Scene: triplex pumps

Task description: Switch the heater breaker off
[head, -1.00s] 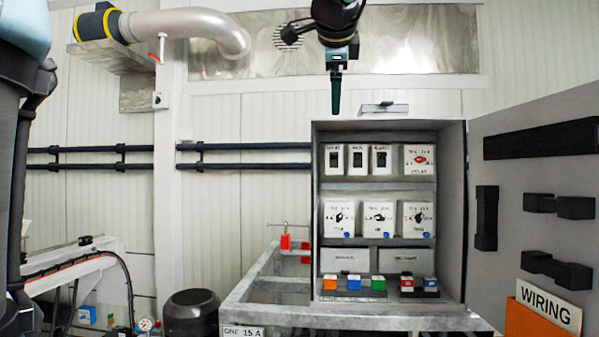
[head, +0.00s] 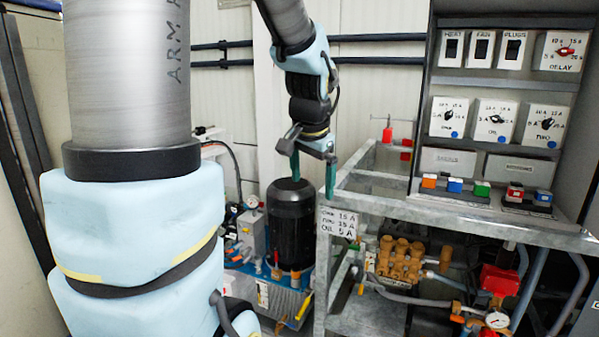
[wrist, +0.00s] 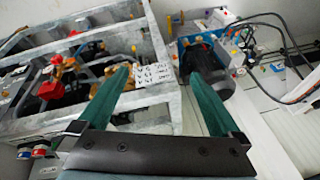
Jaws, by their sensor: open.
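The heater breaker is the switch labelled HEAT (head: 452,48), at the left end of the top row in the grey open cabinet (head: 421,130). It is a white block with a dark rocker; the rocker's position is too small to tell. My gripper (head: 313,178) hangs left of the cabinet and lower than the breaker, well apart from it. Its two green fingers are spread with nothing between them. In the wrist view my gripper (wrist: 160,85) points down over the frame's edge, and the breaker is out of sight.
Breakers labelled FAN (head: 482,48) and PLUGS (head: 515,50) stand right of HEAT. Three rotary dials sit below. A steel frame (head: 380,185) with a setting card (head: 338,224) is close to my gripper. A black motor (head: 290,225) stands beneath it.

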